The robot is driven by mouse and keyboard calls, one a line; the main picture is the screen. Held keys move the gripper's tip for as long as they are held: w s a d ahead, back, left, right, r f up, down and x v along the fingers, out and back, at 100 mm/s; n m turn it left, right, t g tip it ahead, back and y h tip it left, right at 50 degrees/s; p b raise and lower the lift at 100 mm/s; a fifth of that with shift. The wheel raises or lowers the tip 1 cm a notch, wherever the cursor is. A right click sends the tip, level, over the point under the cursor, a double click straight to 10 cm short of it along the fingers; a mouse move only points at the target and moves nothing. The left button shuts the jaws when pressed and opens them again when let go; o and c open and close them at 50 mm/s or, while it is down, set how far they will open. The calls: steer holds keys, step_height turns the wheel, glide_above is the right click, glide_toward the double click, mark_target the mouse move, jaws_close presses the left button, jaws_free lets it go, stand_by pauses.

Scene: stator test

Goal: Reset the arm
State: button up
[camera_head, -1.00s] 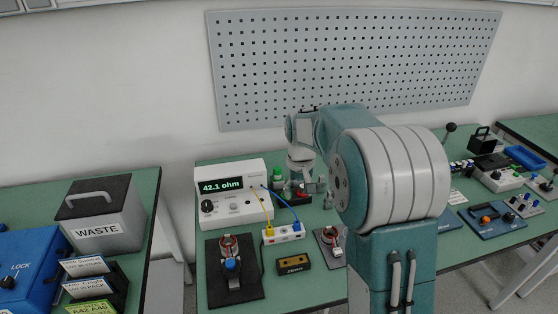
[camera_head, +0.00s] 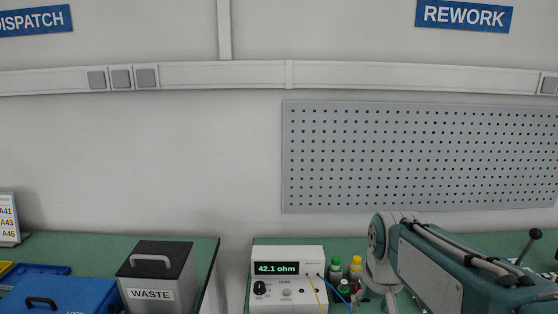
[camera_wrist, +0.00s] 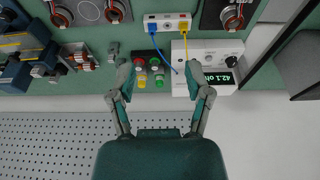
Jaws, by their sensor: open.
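My arm rises from the lower right in the head view, in front of the bench and the pegboard. My gripper (camera_wrist: 164,83) shows in the wrist view with its two fingers spread wide and nothing between them. It is open above the bench, over the small bottles with coloured caps (camera_wrist: 141,73).
The resistance meter (camera_head: 288,273) reads 42.1 ohm, with yellow and blue leads to a white terminal block (camera_wrist: 167,20). Wound stators (camera_wrist: 232,14) lie on dark plates. The waste bin (camera_head: 157,275) and blue box (camera_head: 60,295) stand left. A pegboard (camera_head: 420,155) hangs behind.

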steer(key=s+a+t, duration=0.1)
steer(key=s+t, duration=0.1)
steer(key=s, duration=1.2)
steer(key=shift+s+a+t, duration=0.2)
steer(key=shift+a+t, duration=0.05)
steer(key=shift+t, duration=0.15)
